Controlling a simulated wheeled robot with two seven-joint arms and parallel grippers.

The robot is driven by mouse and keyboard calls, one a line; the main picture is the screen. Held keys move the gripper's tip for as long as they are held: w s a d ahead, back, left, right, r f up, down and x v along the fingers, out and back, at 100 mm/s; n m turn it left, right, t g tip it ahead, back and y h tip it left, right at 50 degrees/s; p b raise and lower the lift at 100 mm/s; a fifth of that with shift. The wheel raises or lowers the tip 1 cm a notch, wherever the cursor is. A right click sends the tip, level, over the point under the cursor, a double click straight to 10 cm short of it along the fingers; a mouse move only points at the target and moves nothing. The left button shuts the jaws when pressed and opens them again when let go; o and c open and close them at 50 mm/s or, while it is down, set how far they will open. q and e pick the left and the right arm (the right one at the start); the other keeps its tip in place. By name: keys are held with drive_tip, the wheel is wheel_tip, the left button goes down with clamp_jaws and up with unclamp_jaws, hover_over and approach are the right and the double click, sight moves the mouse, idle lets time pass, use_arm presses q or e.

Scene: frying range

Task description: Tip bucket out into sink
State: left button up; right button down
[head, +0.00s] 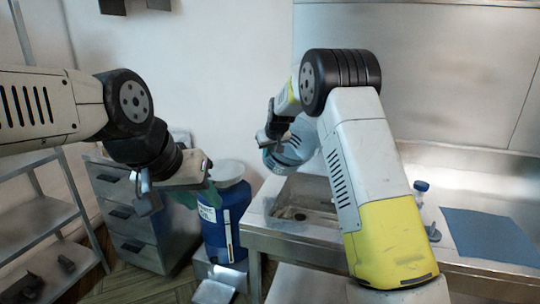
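A pale blue bucket (293,151) is tilted on its side in the air above the back left of the sink (312,193). My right gripper (272,138) is at the bucket's left side and appears shut on it; the fingertips are partly hidden. My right forearm covers the right part of the sink. The sink is a steel basin set in the counter, with something brownish on its floor.
A blue drum (225,228) with a white lid stands left of the sink counter. A drawer cabinet (148,232) and shelf rack (40,215) are further left. A blue mat (488,238) and a blue-capped bottle (420,190) are on the counter right of my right arm.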

sight(271, 157)
drive_tip(key=t, duration=0.1)
drive_tip(key=t+y, duration=0.1)
drive_tip(key=t, duration=0.1)
drive_tip(key=shift+d+r, duration=0.2)
drive_tip(key=shift+r, duration=0.05)
drive_tip(key=t+y, duration=0.1)
drive_tip(key=s+t, duration=0.1)
drive_tip(key=t, duration=0.1)
drive_tip(key=shift+s+d+f+y, duration=0.1)
drive_tip(key=shift+d+f+y, duration=0.05)
drive_tip(key=shift+f+y, duration=0.25)
drive_tip(key=shift+s+d+f+m+t+y, duration=0.3)
drive_tip(key=shift+s+f+t+y, duration=0.35)
drive_tip(key=shift+t, duration=0.45)
drive_tip(key=shift+s+d+t+y, duration=0.3)
drive_tip(key=shift+s+t, duration=0.25)
drive_tip(key=shift+t, duration=0.15)
drive_tip(key=shift+s+d+t+y, duration=0.15)
drive_tip(key=shift+s+d+t, duration=0.1)
drive_tip(key=shift+s+t, duration=0.35)
drive_tip(key=shift+w, duration=0.1)
